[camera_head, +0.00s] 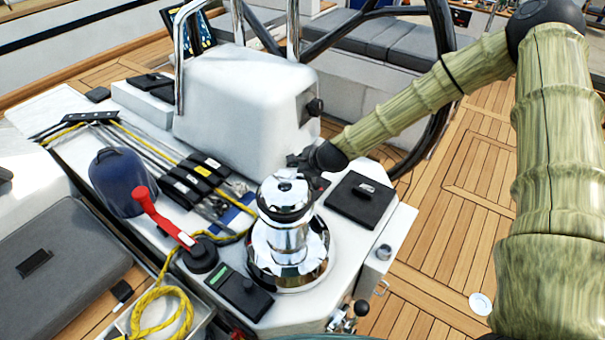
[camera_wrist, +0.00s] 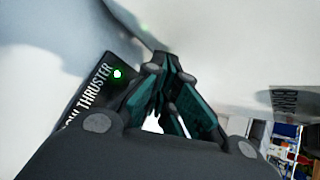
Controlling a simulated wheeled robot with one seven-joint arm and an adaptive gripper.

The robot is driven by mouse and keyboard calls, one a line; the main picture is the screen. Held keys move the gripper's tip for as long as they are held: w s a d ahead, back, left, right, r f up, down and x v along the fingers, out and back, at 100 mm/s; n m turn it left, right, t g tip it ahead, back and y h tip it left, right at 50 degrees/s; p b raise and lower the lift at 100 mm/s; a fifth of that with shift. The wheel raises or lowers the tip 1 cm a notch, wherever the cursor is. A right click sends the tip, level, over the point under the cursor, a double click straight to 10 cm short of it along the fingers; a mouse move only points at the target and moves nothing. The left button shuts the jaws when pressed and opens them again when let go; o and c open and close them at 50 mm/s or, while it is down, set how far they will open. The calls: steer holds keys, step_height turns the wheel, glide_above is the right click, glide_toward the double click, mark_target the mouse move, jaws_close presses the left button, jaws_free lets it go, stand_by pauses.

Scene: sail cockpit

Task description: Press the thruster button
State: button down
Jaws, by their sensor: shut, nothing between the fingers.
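In the wrist view, a dark panel lettered "THRUSTER" (camera_wrist: 88,92), its first word partly cut off, lies just left of my gripper (camera_wrist: 166,62). A small round light with a green rim (camera_wrist: 117,74) glows on it. My gripper is shut and empty, its fingertips to the right of the light and slightly higher in the picture. Whether they touch any surface cannot be told. In the head view, my gripper (camera_head: 305,164) is beside the white housing, partly hidden behind the chrome winch. I cannot make out the thruster panel for sure there.
The chrome winch (camera_head: 285,235) stands close in front of my gripper. The white housing (camera_head: 240,105) rises behind it. A black square panel (camera_head: 361,199) is at right. A red-handled lever (camera_head: 165,220) and yellow rope (camera_head: 160,312) are at left. Wooden deck (camera_head: 450,235) is open at right.

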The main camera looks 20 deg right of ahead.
step_height(320, 180, up, 5)
steer(key=p, duration=0.3)
steer(key=shift+r, duration=0.15)
stand_by(1.0)
